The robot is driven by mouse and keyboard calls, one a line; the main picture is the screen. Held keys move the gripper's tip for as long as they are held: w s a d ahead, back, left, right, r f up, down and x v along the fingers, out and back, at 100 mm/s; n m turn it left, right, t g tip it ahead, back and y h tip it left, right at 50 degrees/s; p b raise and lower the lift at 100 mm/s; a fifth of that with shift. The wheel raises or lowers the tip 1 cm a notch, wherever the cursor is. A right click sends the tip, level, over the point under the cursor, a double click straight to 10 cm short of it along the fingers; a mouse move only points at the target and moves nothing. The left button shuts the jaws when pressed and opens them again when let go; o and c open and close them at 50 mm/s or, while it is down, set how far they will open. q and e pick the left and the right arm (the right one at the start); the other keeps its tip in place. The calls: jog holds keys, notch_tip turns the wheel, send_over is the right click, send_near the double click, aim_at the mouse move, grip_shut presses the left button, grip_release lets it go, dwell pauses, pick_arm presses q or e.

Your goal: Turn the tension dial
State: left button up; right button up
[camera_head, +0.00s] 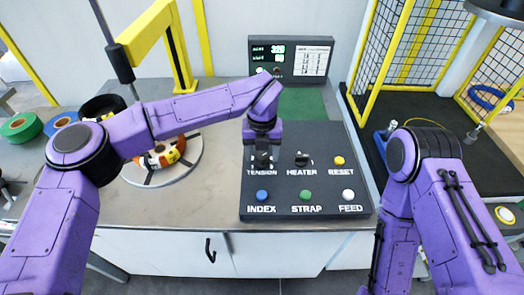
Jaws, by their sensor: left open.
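The dark control panel (325,205) lies on the grey bench, with white labels under its controls. My left gripper (262,162) points straight down over the panel's TENSION position, at its upper left. The tension dial is hidden behind the gripper's fingers, and I cannot tell whether they touch it. The left gripper is open. The black heater dial (302,158) stands just to its right. My right arm (425,160) comes in on the right and folds downward; its gripper is not in view.
A yellow RESET button (339,160) and blue, green and white buttons (305,196) sit on the panel. A display (290,60) stands behind. A coil on a round turntable (160,160) is left, beneath my left arm. A yellow-framed cage (400,60) stands right.

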pick_arm(q)
jog(key=shift+w, duration=0.15)
jog(key=c, duration=1)
jog(key=m+p, duration=0.2)
jog(key=shift+r+m, duration=0.2)
jog(key=shift+m, duration=0.1)
jog(key=m+p, duration=0.2)
jog(key=shift+m, duration=0.4)
jog(key=m+p, duration=0.2)
jog(key=m, duration=0.1)
jog(key=shift+f+m+p, duration=0.15)
jog(key=shift+m+p, duration=0.55)
jog(key=shift+m, duration=1)
